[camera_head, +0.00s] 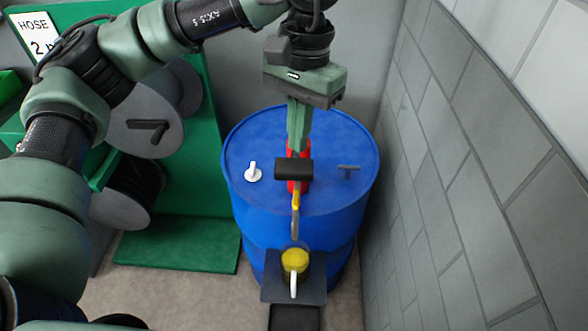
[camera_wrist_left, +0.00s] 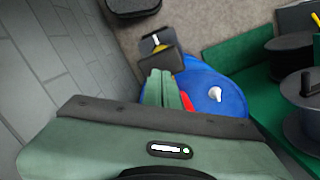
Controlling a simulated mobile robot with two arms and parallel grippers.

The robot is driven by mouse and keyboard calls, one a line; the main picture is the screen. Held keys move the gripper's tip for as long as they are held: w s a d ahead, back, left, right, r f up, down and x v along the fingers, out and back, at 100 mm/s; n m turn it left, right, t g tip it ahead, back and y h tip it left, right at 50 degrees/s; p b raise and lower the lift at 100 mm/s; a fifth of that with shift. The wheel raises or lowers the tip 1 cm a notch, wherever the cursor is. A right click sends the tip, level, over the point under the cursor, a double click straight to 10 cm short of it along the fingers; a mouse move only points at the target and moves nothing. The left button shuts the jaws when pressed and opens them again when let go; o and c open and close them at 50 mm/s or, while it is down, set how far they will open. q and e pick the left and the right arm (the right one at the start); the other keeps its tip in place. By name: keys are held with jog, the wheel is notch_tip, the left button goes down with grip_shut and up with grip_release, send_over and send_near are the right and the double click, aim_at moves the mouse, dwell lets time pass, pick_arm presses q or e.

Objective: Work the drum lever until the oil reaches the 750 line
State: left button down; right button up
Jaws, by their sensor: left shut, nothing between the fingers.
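The blue drum (camera_head: 240,150) stands upright against the wall, with a red pump (camera_head: 305,172) on its lid. A black lever grip (camera_head: 294,169) shows in front of the red pump, with a yellow and grey spout (camera_head: 295,205) below it. A container with yellow oil (camera_head: 295,260) stands under the spout; its marks are too small to read. It also shows in the left wrist view (camera_wrist_left: 156,42). My left gripper (camera_head: 298,148) is shut and empty, pointing down over the pump, its tips close behind the grip. I cannot tell whether they touch. My right gripper is out of view.
The container stands on a dark platform (camera_head: 313,285). A green rack (camera_head: 180,245) with hose reels (camera_head: 145,125) stands left. A grey block wall (camera_head: 450,170) is close on the right.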

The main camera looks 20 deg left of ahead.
aim_at(299, 161)
pick_arm(q)
jog(key=shift+s+a+f+b, duration=0.1)
jog(key=shift+f+b, duration=0.4)
jog(key=shift+f, duration=1.05)
jog(key=f+b, duration=0.4)
jog(key=shift+s+f, duration=0.15)
jog(key=shift+s, duration=0.1)
jog(key=shift+w+r, duration=0.1)
jog(key=shift+r, duration=0.25)
jog(key=shift+w, duration=0.45)
jog(key=shift+w+d+r+p, duration=0.2)
jog(key=shift+w+d, duration=0.05)
jog(key=shift+w, duration=0.3)
jog(key=shift+w+d+r+p, duration=0.15)
jog(key=shift+w+d+r, duration=0.05)
jog(key=shift+w, duration=0.35)
